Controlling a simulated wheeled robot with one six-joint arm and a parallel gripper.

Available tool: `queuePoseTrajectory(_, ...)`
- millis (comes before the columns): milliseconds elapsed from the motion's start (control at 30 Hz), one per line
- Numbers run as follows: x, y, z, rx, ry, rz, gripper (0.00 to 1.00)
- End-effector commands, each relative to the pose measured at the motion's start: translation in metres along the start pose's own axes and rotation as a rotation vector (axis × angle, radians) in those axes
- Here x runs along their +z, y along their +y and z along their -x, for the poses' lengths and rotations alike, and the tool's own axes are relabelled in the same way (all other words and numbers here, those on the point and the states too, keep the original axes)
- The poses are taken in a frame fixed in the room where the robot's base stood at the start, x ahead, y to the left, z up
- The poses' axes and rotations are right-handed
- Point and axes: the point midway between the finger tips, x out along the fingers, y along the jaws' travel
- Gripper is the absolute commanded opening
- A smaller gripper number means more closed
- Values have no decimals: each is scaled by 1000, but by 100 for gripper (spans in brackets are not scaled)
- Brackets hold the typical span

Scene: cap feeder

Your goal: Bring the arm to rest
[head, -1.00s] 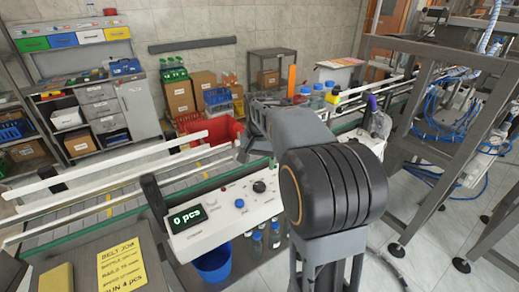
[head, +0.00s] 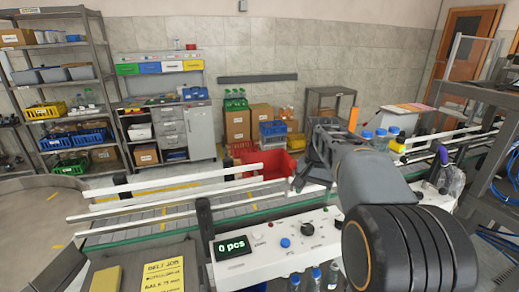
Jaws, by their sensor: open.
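My arm rises from the lower right, with a black ribbed joint and a grey link. At its far end my gripper (head: 303,178) is dark grey, with its fingers pointing down over the conveyor behind the control panel. I see nothing held in it, and the fingertips are small and partly unclear. The control panel (head: 262,262) stands below it, white with knobs and a blue button, its display (head: 233,247) reading "0 pcs". The gripper looks apart from the panel.
The conveyor with white guide rails (head: 170,183) runs across the middle. Blue-capped bottles (head: 381,139) stand right of the gripper. A red crate (head: 262,163) is behind the belt. A yellow note (head: 163,276) lies at lower left. A metal frame and blue cables are at the right.

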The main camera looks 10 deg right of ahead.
Motion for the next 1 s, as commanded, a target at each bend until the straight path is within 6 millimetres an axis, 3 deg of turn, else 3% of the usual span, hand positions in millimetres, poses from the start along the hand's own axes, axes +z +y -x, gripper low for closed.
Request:
queuePoseTrajectory(100, -4, -2, -1, -12, 26, 49, 71)
queuePoseTrajectory(167, -4, -2, -21, -13, 31, 110, 71)
queuePoseTrajectory(267, 14, 2, -42, -22, 55, 211, 71)
queuePoseTrajectory(600, 138, 19, -93, -70, 213, 578, 71)
queuePoseTrajectory(800, 180, 28, -102, -92, 259, 647, 71)
queuePoseTrajectory(1000, 186, 27, -91, -112, 303, 674, 71)
